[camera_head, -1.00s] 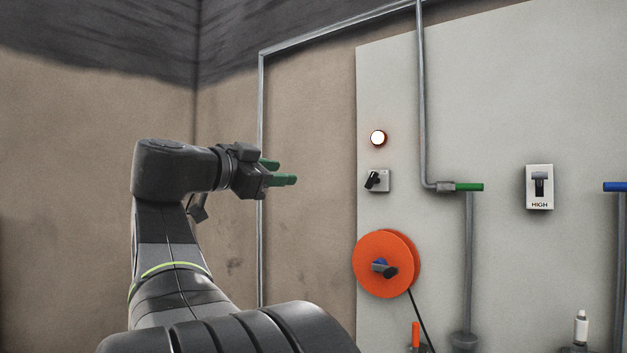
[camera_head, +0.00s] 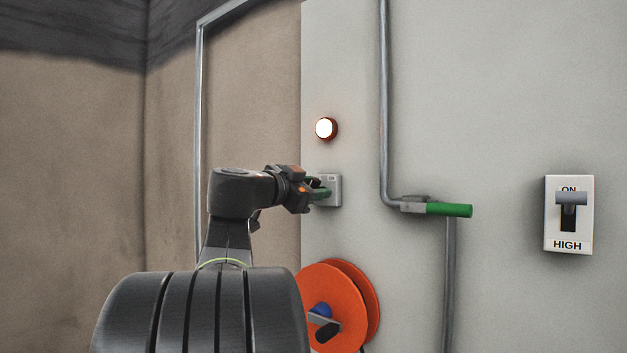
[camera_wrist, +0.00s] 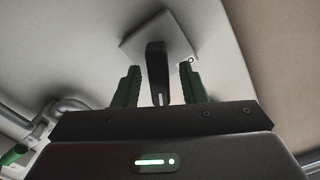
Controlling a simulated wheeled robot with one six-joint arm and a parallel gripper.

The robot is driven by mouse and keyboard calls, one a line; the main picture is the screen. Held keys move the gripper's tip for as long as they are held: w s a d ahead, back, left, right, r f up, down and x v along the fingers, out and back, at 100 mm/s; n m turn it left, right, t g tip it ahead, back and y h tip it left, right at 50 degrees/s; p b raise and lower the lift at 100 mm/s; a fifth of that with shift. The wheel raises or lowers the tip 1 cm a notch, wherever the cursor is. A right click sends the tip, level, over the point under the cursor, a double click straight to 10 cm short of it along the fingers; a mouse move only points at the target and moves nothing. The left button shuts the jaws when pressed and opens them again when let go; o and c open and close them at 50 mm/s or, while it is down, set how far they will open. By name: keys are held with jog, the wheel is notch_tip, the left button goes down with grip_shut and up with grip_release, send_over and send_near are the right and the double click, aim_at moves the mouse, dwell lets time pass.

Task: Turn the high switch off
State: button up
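The high switch (camera_head: 568,214) is a white plate marked ON and HIGH on the panel at the right of the head view. Its grey lever (camera_head: 571,198) is at the upper, ON end of the slot. My gripper (camera_head: 319,188) is far to its left, at a small grey switch box (camera_head: 333,190). In the wrist view my open green fingers (camera_wrist: 159,72) stand on either side of that box's black knob (camera_wrist: 157,62). Gaps show between knob and fingers. The high switch is not in the wrist view.
A lit round lamp (camera_head: 325,128) is above the small box. An orange reel (camera_head: 333,305) sits below it. A grey pipe (camera_head: 385,110) with a green handle (camera_head: 448,210) stands between my gripper and the high switch.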

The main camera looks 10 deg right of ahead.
jog(key=shift+w+d, duration=0.15)
jog(key=shift+d, duration=0.1)
jog(key=shift+c, duration=0.2)
grip_shut()
jog(key=shift+a+n+b, duration=0.1)
jog(key=shift+n+b, duration=0.2)
jog(key=shift+f+n+b, duration=0.1)
jog(key=shift+n+b, duration=0.75)
jog(key=shift+n, duration=0.05)
jog(key=n+b, duration=0.1)
jog(key=n, duration=0.1)
jog(key=shift+w+a+n, duration=0.1)
jog(key=shift+w+n, duration=0.05)
jog(key=shift+n, duration=0.25)
jog(key=n+b, duration=0.1)
jog(key=n, duration=0.2)
jog(key=shift+w+a, duration=0.1)
jog(key=shift+w, duration=0.05)
jog(key=shift+w+a+n, duration=0.1)
jog(key=shift+n, duration=1.8)
